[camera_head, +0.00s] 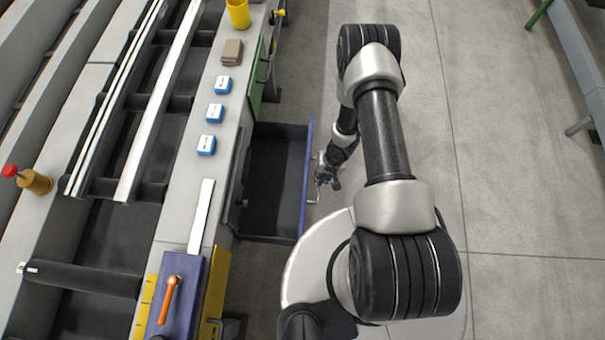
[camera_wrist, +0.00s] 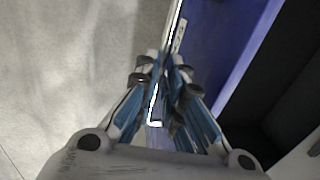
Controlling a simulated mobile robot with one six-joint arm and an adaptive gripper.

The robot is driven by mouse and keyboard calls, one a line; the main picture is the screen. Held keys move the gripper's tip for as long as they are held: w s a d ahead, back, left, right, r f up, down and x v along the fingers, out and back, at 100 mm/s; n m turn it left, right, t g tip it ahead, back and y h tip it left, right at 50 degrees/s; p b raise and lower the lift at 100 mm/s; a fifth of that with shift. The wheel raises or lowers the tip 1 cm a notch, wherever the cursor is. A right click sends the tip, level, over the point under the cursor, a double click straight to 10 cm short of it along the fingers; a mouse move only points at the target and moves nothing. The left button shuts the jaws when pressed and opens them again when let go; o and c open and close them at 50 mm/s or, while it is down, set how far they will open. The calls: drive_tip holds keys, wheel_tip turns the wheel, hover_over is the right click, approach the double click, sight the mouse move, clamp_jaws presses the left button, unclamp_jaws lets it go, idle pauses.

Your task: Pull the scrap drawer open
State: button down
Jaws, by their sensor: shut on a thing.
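The scrap drawer (camera_head: 275,170) stands pulled well out from the side of the runout table in the head view, and its dark inside looks empty. Its blue front (camera_head: 306,140) carries a pale bar handle (camera_head: 312,190). My gripper (camera_head: 322,176) is at this handle, on the outer side of the front. In the wrist view my gripper (camera_wrist: 166,80) is shut on the handle (camera_wrist: 177,28), with the blue front (camera_wrist: 228,45) just to the right. The fingers hide part of the handle.
On the table edge lie several blue-and-white boxes (camera_head: 215,112), a brown block (camera_head: 232,50) and a yellow cup (camera_head: 238,14). A green panel (camera_head: 258,80) is beyond the drawer. An orange lever (camera_head: 170,296) sits nearer.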

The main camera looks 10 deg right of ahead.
drive_tip(key=s+d, duration=0.3)
drive_tip(key=d, duration=0.5)
drive_tip(key=shift+d, duration=0.15)
drive_tip(key=c, duration=1.7)
unclamp_jaws()
drive_tip(key=shift+r, duration=0.1)
drive_tip(key=r, duration=0.4)
drive_tip(key=d+r, duration=0.1)
drive_tip(key=r, duration=0.2)
drive_tip(key=d+r, duration=0.1)
drive_tip(key=r, duration=0.3)
drive_tip(key=shift+s+r, duration=0.3)
drive_tip(key=shift+s, duration=0.05)
